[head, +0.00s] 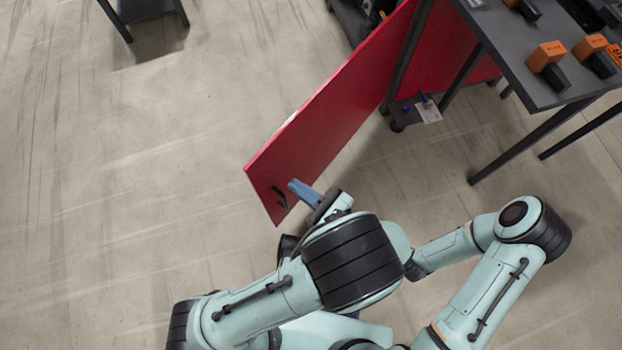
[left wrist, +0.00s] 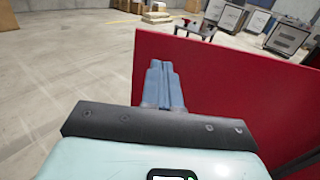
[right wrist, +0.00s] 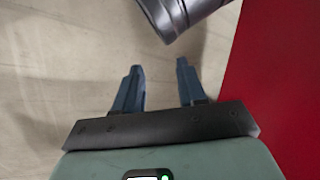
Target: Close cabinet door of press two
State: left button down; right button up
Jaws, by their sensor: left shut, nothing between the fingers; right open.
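The red cabinet door (head: 325,120) stands open in the head view, swung out from the dark cabinet frame toward me. A black handle (head: 279,196) sits near its free end. My left gripper (head: 296,186) is shut and empty, close to the door's free end on the handle side; I cannot tell whether it touches. In the left wrist view the shut fingers (left wrist: 160,70) lie in front of the red door (left wrist: 225,95). My right gripper (right wrist: 158,68) is open and empty above the floor, with a red panel (right wrist: 285,90) at its right; it is hidden in the head view.
A dark table (head: 545,85) with orange-and-black items (head: 546,56) stands at the upper right. A small white plate with a blue part (head: 428,110) is by the cabinet's foot. Another dark stand (head: 150,12) is at the upper left. The floor left of the door is clear.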

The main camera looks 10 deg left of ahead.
aim_at(260, 159)
pick_arm(q)
jog(key=b+x, duration=0.1)
jog(key=x, duration=0.6)
jog(key=shift+w+a+f+b, duration=0.1)
jog(key=shift+a+b, duration=0.2)
jog(key=shift+w+a, duration=0.25)
jog(key=shift+a, duration=0.25)
pick_arm(e)
jog(key=shift+s+d+f+g, duration=0.25)
jog(key=shift+s+f, duration=0.2)
jog(key=shift+f, duration=0.4)
jog(key=shift+s+d+f+g, duration=0.2)
jog(key=shift+s+f, duration=0.25)
jog(key=shift+f, duration=0.35)
